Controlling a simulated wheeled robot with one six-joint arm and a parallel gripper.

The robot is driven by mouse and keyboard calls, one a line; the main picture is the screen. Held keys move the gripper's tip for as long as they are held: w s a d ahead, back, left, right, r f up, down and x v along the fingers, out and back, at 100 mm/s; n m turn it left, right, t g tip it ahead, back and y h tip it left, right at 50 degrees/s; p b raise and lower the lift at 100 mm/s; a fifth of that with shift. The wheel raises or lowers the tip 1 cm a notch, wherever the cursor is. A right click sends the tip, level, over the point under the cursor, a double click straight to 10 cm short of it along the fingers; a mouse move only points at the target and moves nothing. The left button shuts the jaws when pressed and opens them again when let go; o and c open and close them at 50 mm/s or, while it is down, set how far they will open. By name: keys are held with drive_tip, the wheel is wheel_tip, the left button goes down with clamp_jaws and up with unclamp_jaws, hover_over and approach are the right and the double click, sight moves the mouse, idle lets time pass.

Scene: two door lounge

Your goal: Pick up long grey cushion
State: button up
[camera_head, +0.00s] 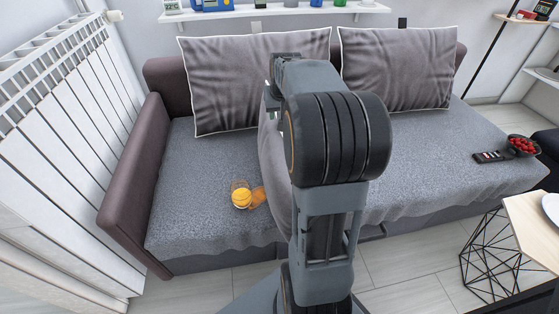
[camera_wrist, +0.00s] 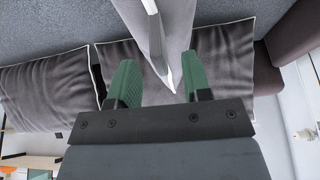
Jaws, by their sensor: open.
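The long grey cushion (camera_head: 271,146) is on the sofa, mostly hidden behind my arm in the head view. In the wrist view a pale grey cushion (camera_wrist: 183,22) with a white piped edge reaches down between the green fingers, its corner near their middle. I take it to be the same cushion. My gripper (camera_wrist: 158,68) is open, with one finger on each side of that edge. I cannot tell whether either finger touches it.
Two large grey cushions, left (camera_head: 235,85) and right (camera_head: 400,68), lean on the sofa back. An orange ball (camera_head: 241,198) and glass lie on the sofa seat (camera_head: 200,165). A remote (camera_head: 491,157) and bowl of red fruit (camera_head: 523,146) are right. A radiator (camera_head: 60,150) stands left.

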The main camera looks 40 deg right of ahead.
drive_tip(key=x, duration=0.2)
drive_tip(key=shift+w+f, duration=0.1)
drive_tip(key=shift+f, duration=0.25)
clamp_jaws()
drive_tip(key=shift+r, duration=0.15)
idle(1.0)
